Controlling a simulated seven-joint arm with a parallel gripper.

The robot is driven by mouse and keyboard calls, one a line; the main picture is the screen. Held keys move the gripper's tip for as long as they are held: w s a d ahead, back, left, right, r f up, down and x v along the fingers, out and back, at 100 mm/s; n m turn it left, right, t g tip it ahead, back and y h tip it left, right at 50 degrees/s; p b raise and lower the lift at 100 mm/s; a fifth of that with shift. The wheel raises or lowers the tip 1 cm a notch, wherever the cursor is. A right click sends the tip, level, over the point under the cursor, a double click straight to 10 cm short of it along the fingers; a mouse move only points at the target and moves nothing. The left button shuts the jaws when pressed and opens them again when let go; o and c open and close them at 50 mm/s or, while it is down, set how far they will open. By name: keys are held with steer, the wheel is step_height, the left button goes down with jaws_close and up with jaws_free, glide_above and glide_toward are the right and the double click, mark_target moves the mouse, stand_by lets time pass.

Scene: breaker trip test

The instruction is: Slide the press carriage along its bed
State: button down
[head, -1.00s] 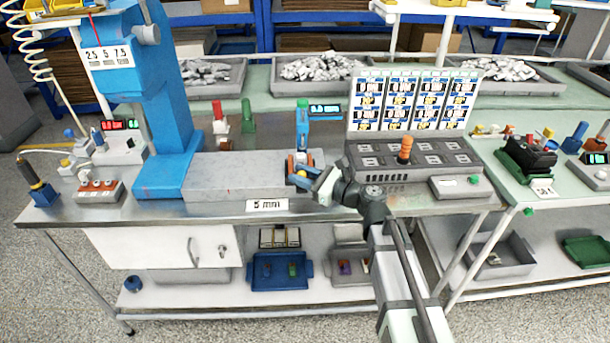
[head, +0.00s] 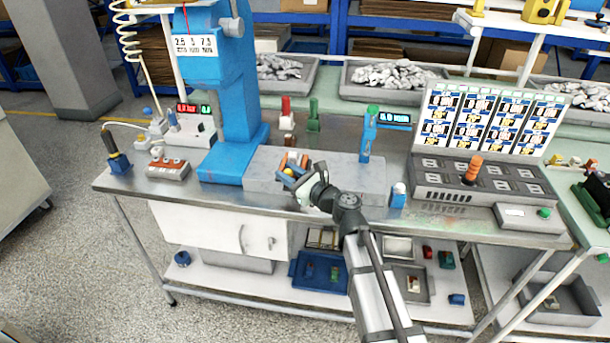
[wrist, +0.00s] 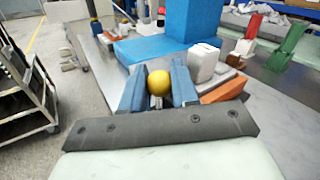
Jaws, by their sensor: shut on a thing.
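The press carriage (head: 293,158), with orange and white parts, sits on the left half of its long grey bed (head: 345,172), right of the blue press column (head: 234,90). My gripper (head: 287,174) is at its front side. In the wrist view, a round yellow knob (wrist: 158,82) sits between my two blue fingers, which are shut on it. A white block (wrist: 203,62) and an orange block (wrist: 222,91) of the carriage show just right of the fingers. My gripper and wrist hide part of the carriage front and the bed's front face.
A blue post with a green top (head: 372,115) and small display stands behind the bed's right part. A dark grey socket panel (head: 440,180) with an orange knob stands to the right. The blue press base (head: 222,168) bounds the bed's left end.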

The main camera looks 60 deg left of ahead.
steer(key=shift+s+a, duration=0.4)
steer(key=shift+s, duration=0.05)
steer(key=c, duration=1.2)
jaws_free()
steer(key=shift+d, duration=0.1)
steer(key=w+d, duration=0.1)
steer(key=d, duration=0.8)
steer(key=w+d, duration=0.1)
steer(key=d, duration=0.3)
steer(key=shift+w+d, duration=0.2)
steer(key=shift+w, duration=0.15)
